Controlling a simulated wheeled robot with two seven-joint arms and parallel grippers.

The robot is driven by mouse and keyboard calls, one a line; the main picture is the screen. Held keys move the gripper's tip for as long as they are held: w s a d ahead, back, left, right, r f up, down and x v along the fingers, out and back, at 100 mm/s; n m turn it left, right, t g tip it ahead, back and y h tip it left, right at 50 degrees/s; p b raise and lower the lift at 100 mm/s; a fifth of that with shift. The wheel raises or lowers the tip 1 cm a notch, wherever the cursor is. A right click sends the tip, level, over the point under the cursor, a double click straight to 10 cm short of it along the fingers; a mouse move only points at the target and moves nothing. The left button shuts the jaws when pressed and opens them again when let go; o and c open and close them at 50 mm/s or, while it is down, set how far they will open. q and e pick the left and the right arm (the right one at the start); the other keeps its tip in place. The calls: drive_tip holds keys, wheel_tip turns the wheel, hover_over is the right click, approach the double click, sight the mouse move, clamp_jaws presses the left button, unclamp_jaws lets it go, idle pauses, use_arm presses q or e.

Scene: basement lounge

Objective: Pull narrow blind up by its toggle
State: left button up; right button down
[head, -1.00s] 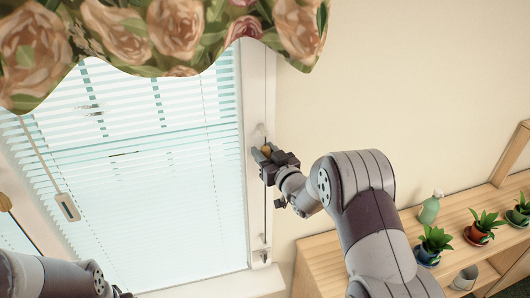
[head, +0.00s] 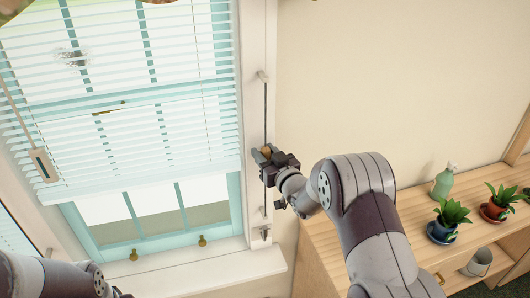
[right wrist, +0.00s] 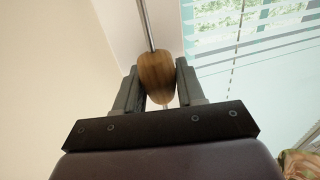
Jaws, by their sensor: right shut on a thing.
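The white slatted blind (head: 140,145) hangs in front of the teal-framed window in the head view, its bottom edge above the lower panes. My right gripper (head: 266,155) is at the vertical cord (head: 265,105) on the white frame to the right of the blind. In the right wrist view, the fingers (right wrist: 154,88) are shut on the brown wooden toggle (right wrist: 156,72), one on each side, with the cord running through it. The toggle sits between the upper and lower brackets. Part of my left arm shows at the bottom left; its fingers are out of frame.
A wooden shelf (head: 330,246) at the right holds a green bottle (head: 443,182), potted plants (head: 449,217) and a small bucket (head: 478,262). A pale sill (head: 215,268) runs below the window. A cord with a pale pull (head: 43,165) hangs at the left. The wall right of the cord is bare.

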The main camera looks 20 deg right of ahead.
wheel_tip(320, 180, down, 20)
drive_tip(key=b, duration=1.5)
drive_tip(key=shift+f, duration=0.25)
drive_tip(key=shift+s, duration=0.1)
drive_tip(key=shift+f, duration=0.1)
drive_tip(key=c, duration=0.8)
unclamp_jaws()
drive_tip(key=shift+r, duration=0.2)
drive_tip(key=shift+s, duration=0.15)
drive_tip(key=v, duration=1.2)
drive_tip(key=shift+s+d, duration=0.1)
drive_tip(key=shift+s, duration=0.1)
